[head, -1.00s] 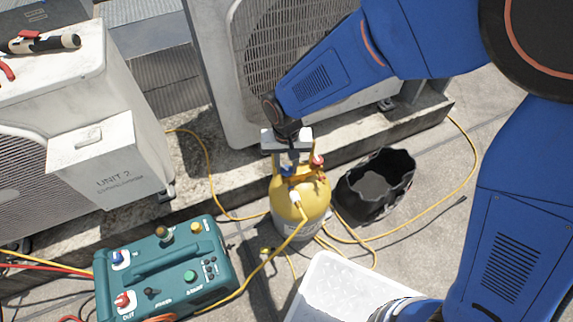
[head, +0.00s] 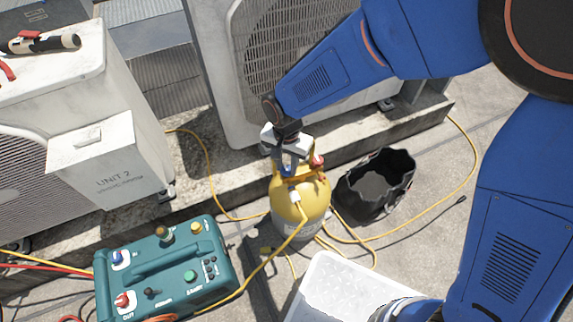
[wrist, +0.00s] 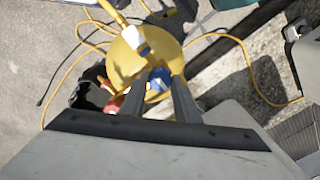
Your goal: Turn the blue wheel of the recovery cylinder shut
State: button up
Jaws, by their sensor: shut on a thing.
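The recovery cylinder (head: 300,208) stands upright on the ground, yellow on top and pale grey below. In the wrist view its yellow top (wrist: 128,58) lies below my gripper. The blue wheel (wrist: 156,88) shows between and behind the fingers of my gripper (wrist: 158,82), which are shut on it. In the head view my gripper (head: 291,165) reaches down onto the cylinder's top and mostly hides the wheel. A red wheel (head: 317,162) sits beside it on the cylinder, and it also shows in the wrist view (wrist: 113,105).
A green recovery machine (head: 165,270) stands at lower left. A black bag (head: 375,185) is right of the cylinder, a white crate (head: 318,282) in front. Yellow hoses (head: 255,268) cross the ground. Condenser units stand behind (head: 230,100) and at left (head: 110,165).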

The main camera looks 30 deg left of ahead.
aim_at(287, 169)
jog(key=o, duration=1)
jog(key=shift+o, duration=0.2)
notch_tip(287, 169, up, 18)
jog(key=shift+f, duration=0.25)
